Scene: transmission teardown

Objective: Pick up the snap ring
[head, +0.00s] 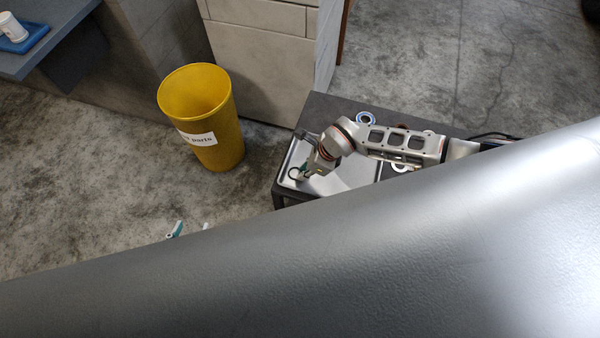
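A thin dark ring, which looks like the snap ring (290,174), shows at the left part of a silver tray (339,184) on a dark table.
A yellow bin (222,132) with a label stands on the floor left of the dark table (322,104). A blue-and-silver ring (366,118) lies at the table's back. A pale round part (400,168) is partly hidden by my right arm. Grey cabinets (262,65) stand behind.

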